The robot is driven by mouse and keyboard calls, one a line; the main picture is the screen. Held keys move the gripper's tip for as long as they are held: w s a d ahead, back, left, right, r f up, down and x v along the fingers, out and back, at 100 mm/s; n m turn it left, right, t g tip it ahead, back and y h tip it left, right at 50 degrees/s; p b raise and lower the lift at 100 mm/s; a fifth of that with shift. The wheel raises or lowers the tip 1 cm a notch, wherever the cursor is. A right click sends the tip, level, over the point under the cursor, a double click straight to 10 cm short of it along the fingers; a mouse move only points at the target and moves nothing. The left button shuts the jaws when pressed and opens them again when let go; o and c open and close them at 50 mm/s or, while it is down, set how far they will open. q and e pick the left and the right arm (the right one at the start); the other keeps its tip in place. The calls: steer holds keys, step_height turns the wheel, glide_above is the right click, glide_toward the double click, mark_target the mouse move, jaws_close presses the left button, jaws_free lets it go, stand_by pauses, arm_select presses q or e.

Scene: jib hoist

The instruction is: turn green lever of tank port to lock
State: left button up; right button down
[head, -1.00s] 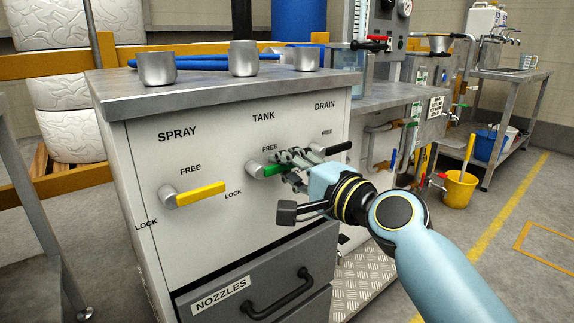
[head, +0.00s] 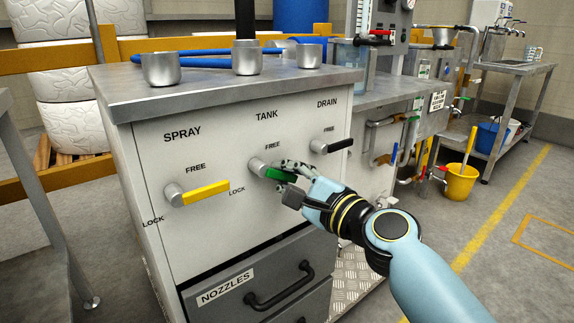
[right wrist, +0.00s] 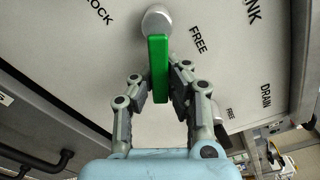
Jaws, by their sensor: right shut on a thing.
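The green lever (head: 280,173) sits on a round silver hub (head: 257,166) under the TANK label on the white cabinet front. It points right and slightly down. My right gripper (head: 289,177) is shut on its outer part, partly hiding it. In the right wrist view the green lever (right wrist: 158,70) runs from its silver hub (right wrist: 157,20) to between the fingers of the gripper (right wrist: 160,85), one on each side. A FREE label (head: 272,146) is above the hub; a LOCK label (head: 237,191) is to its lower left. My left gripper is not in view.
The yellow SPRAY lever (head: 205,193) is to the left and the black DRAIN lever (head: 341,145) to the upper right, close to my right gripper. Below is the NOZZLES drawer with a dark handle (head: 280,290). Metal cups (head: 160,68) stand on the cabinet top.

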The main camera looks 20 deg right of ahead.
mark_target(255, 190)
steer(key=m, duration=0.1)
steer(key=f+m, duration=0.1)
steer(key=shift+s+a+f+m+p, duration=0.2)
steer(key=shift+s+a+m+p, duration=0.1)
steer(key=shift+a+m, duration=0.1)
steer(key=m, duration=0.1)
steer(key=a+m, duration=0.1)
steer(key=shift+s+f+m+p, duration=0.1)
steer(key=shift+f+m+p, duration=0.25)
steer(key=shift+f+m, duration=0.05)
steer(key=m, duration=0.1)
steer(key=a+m+p, duration=0.1)
steer(key=m, duration=0.2)
steer(key=shift+s+a+f, duration=0.2)
steer(key=shift+s+f, duration=0.1)
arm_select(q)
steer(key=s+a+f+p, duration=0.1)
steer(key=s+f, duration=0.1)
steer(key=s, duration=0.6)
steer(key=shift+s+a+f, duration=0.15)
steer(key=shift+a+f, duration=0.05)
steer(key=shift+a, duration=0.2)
arm_select(e)
steer(key=shift+s+a+f+m, duration=0.15)
steer(key=shift+a+m, duration=0.35)
steer(key=shift+m, duration=0.7)
steer(key=c, duration=1.3)
jaws_free()
steer(key=shift+r, duration=0.2)
steer(key=v, duration=1.2)
